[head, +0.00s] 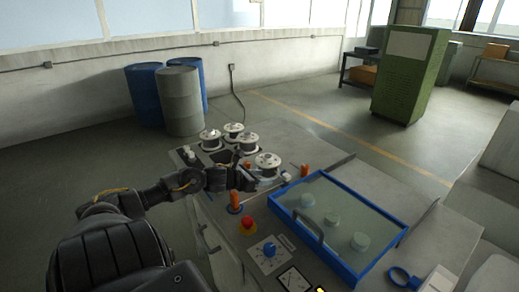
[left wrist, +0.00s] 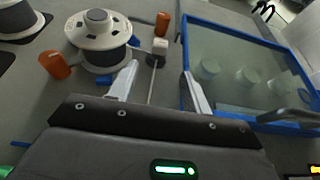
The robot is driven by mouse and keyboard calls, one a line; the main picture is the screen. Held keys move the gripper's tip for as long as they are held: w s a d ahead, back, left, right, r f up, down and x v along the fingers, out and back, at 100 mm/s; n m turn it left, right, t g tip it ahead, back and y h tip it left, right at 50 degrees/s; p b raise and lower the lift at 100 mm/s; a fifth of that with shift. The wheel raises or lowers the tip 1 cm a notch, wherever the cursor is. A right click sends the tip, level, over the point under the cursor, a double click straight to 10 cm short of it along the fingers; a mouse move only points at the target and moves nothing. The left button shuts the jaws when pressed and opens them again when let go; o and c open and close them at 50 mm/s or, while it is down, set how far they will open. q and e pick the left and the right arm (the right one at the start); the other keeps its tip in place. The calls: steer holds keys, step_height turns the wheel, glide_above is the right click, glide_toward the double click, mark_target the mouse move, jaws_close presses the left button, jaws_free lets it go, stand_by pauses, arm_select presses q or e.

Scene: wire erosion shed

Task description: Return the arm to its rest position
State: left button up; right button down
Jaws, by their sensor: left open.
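My left arm comes in from the left over the grey machine top, and my left gripper (head: 256,176) is just in front of a white wire spool (head: 267,160). In the left wrist view, my left gripper (left wrist: 158,88) has its two fingers spread apart, with nothing held between them. A thin rod with a small white block (left wrist: 160,46) shows between and beyond the fingers. The spool (left wrist: 98,38) stands beyond the left finger, and I cannot tell whether they touch. My right gripper is not in view.
A blue-framed clear cover (head: 345,222) with a handle lies to the right, with several round pieces under it. Drums (head: 180,100) and a green cabinet (head: 410,75) stand behind on open floor.

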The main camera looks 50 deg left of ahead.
arm_select(q)
steer(key=shift+s+r, duration=0.25)
steer(key=shift+s, duration=0.2)
stand_by(0.4)
